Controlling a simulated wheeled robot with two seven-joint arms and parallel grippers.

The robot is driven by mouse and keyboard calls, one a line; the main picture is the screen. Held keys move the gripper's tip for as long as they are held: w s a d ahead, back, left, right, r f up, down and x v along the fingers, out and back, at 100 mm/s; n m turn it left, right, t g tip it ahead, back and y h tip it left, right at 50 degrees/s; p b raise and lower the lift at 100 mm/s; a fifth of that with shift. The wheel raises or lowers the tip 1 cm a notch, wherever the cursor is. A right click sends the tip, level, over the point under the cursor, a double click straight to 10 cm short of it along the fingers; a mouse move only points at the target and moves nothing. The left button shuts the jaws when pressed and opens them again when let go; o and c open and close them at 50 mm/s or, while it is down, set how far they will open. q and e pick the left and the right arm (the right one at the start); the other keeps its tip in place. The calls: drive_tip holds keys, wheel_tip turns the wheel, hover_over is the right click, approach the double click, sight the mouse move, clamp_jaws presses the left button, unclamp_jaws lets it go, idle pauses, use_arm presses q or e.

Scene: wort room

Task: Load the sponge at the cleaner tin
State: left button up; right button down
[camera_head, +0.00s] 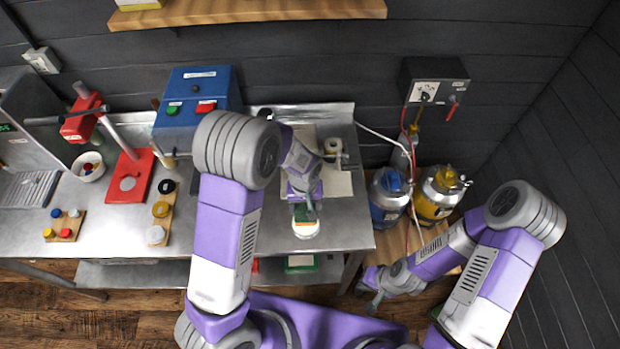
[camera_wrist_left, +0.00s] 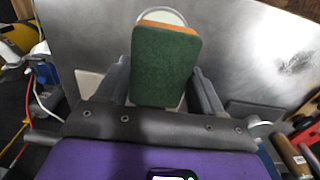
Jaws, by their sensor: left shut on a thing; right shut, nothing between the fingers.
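My left gripper (camera_head: 306,202) is shut on a sponge (camera_head: 302,213), which has a green face and an orange layer. In the left wrist view the sponge (camera_wrist_left: 166,66) stands out between the two fingers. A round, pale cleaner tin (camera_head: 306,231) stands near the front edge of the bench. In the wrist view the tin (camera_wrist_left: 163,16) shows just past the sponge's far end and is partly hidden by it. I cannot tell whether sponge and tin touch. My right gripper (camera_head: 372,304) is shut and empty, low in front of the bench, to the right.
The metal bench (camera_head: 240,236) has clear room left of the tin. A board with round pieces (camera_head: 161,212), a red press (camera_head: 129,184) and a blue box (camera_head: 191,100) stand further left. Blue (camera_head: 388,199) and yellow (camera_head: 437,197) cylinders stand right of the bench.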

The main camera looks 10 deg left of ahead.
sight(305, 217)
use_arm(q)
drive_tip(key=shift+s+f+b, duration=0.35)
drive_tip(key=shift+f+b, duration=0.15)
drive_tip(key=shift+b, duration=0.05)
drive_tip(key=shift+s+f+b, duration=0.1)
drive_tip(key=shift+f+b, duration=0.2)
drive_tip(key=shift+f, duration=0.1)
drive_tip(key=shift+w+f+b, duration=0.2)
drive_tip(key=shift+f+b, duration=1.15)
drive_tip(key=shift+f, duration=0.65)
use_arm(e)
drive_tip(key=shift+s+f, duration=0.15)
drive_tip(key=shift+f, duration=0.9)
drive_tip(key=shift+s+f, duration=0.1)
drive_tip(key=shift+f, duration=0.95)
use_arm(q)
drive_tip(key=shift+f+b, duration=0.55)
use_arm(e)
drive_tip(key=shift+f, duration=0.5)
use_arm(q)
drive_tip(key=shift+r+p, duration=2.55)
drive_tip(key=shift+r, duration=1.05)
use_arm(e)
wheel_tip(305, 217, up, 5)
